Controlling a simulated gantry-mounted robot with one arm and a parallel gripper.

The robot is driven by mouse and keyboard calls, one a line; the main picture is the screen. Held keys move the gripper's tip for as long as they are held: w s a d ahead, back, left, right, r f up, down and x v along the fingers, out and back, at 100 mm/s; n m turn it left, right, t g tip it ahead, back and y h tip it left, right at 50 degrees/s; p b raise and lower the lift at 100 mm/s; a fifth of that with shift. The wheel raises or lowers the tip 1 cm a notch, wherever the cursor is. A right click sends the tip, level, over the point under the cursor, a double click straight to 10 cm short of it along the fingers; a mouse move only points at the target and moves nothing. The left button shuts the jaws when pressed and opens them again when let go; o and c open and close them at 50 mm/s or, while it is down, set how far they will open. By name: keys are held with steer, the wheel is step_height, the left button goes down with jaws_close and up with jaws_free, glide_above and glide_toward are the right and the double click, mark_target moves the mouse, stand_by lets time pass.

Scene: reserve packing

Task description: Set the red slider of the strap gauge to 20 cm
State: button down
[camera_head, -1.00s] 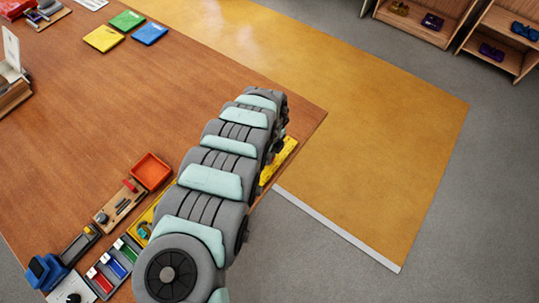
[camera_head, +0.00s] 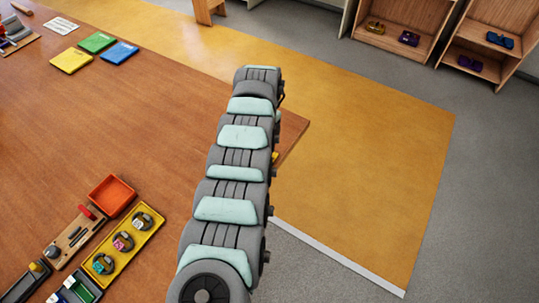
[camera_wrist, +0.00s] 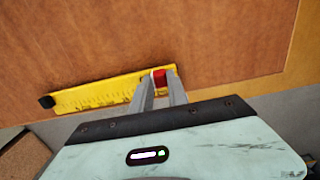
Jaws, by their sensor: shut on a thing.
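The strap gauge is a yellow ruler (camera_wrist: 100,95) with dark scale marks and a black end piece (camera_wrist: 46,101) at its left, lying along the table edge in the wrist view. Its red slider (camera_wrist: 160,76) is near the gauge's right end. My gripper (camera_wrist: 161,84) is shut on the slider, one finger on each side. The scale numbers are too small to read, so the slider's setting cannot be told. In the head view my arm hides the gripper, the slider and nearly all of the gauge; only a small yellow bit (camera_head: 275,157) shows beside the arm.
A yellow tray (camera_head: 137,233) with three strap-like items and an orange-red bin (camera_head: 111,194) stand at the table's lower left. Coloured squares (camera_head: 95,42) lie at the back. The wooden table's (camera_head: 150,120) middle is clear; its edge is close to the gauge.

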steer(key=c, duration=1.3)
jaws_free()
steer(key=shift+r, duration=0.15)
step_height(320, 180, up, 11)
steer(key=shift+f, duration=0.2)
steer(key=shift+s, duration=0.1)
